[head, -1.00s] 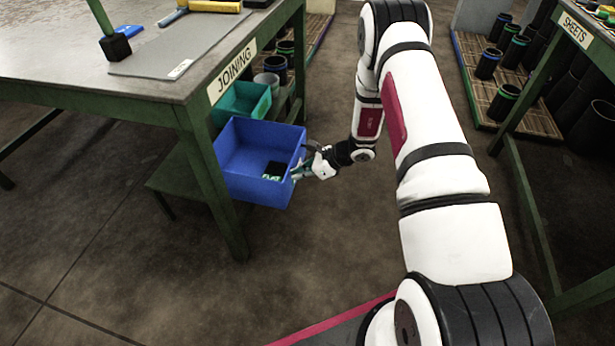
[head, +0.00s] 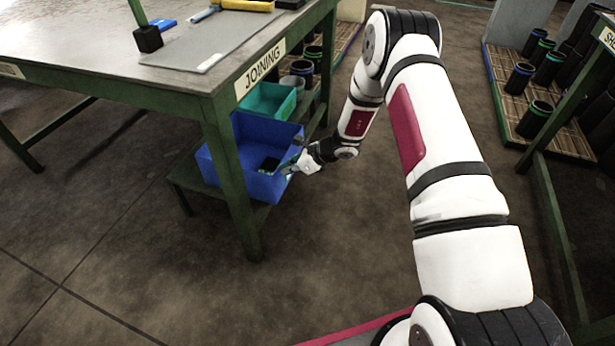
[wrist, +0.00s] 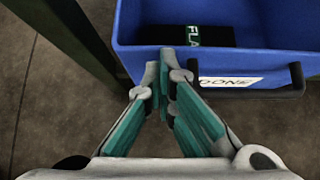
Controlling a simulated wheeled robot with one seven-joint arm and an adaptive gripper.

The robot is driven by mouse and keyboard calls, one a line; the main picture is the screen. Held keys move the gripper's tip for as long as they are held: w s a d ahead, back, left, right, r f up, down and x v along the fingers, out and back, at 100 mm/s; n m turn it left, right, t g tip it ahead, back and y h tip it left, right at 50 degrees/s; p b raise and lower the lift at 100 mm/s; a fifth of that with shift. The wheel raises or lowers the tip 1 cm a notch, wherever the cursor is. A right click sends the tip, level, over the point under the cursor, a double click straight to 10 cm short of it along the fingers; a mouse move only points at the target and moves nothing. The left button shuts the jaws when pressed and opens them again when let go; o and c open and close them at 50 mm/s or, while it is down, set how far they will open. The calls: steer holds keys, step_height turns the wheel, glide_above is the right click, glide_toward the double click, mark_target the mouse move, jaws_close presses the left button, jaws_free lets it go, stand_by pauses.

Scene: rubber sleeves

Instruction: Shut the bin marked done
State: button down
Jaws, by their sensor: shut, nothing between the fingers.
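The blue bin (head: 265,188) sits on the low shelf under the bench signed JOINING, partly behind a green bench leg, and still sticks out past it. In the wrist view its front wall (wrist: 135,62) carries a white label (wrist: 232,82) reading DONE, its left end partly covered by my fingers, and a black handle (wrist: 297,80). A black piece with pale letters (wrist: 200,35) lies inside. My gripper (head: 290,168) is shut and empty. In the wrist view its fingertips (wrist: 166,58) are at the bin's front wall, left of the handle; contact is not certain.
The green bench leg (head: 232,175) stands close in front of the bin. A teal bin (head: 272,98) is behind it on the shelf. Black sleeves stand on a slatted rack (head: 535,120) at right. The floor (head: 330,240) in front is clear.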

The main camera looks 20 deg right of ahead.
steer(key=w+a, duration=0.7)
steer(key=a, duration=0.3)
steer(key=shift+w+a+b, duration=0.3)
steer(key=shift+w+a, duration=0.05)
steer(key=shift+a, duration=0.05)
